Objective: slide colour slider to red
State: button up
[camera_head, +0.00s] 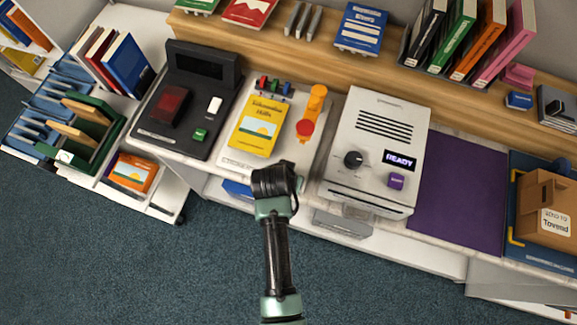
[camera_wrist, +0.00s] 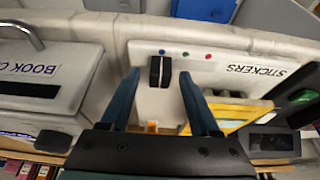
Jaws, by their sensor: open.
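The black slider knob (camera_wrist: 160,71) is on a pale panel in the wrist view. A blue dot (camera_wrist: 162,52) is just above the knob. A green dot (camera_wrist: 185,54) and a red dot (camera_wrist: 208,57) follow to its right. My gripper (camera_wrist: 159,76) is open, its fingers on either side of the knob with a visible gap on each side. Contact does not show. In the head view my gripper (camera_head: 275,182) is at the counter's front edge, below the yellow book; its fingers and the slider are hidden there.
A yellow book (camera_head: 259,126) lies beside an orange-handled tool (camera_head: 311,109) on the counter. A black device (camera_head: 188,97) stands left and a white READY machine (camera_head: 375,147) right. In the wrist view, a STICKERS label (camera_wrist: 254,69) is right of the dots.

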jog(key=shift+w+f, duration=0.1)
jog(key=shift+f, duration=0.1)
grip_shut()
dwell(0.3)
dwell(1.1)
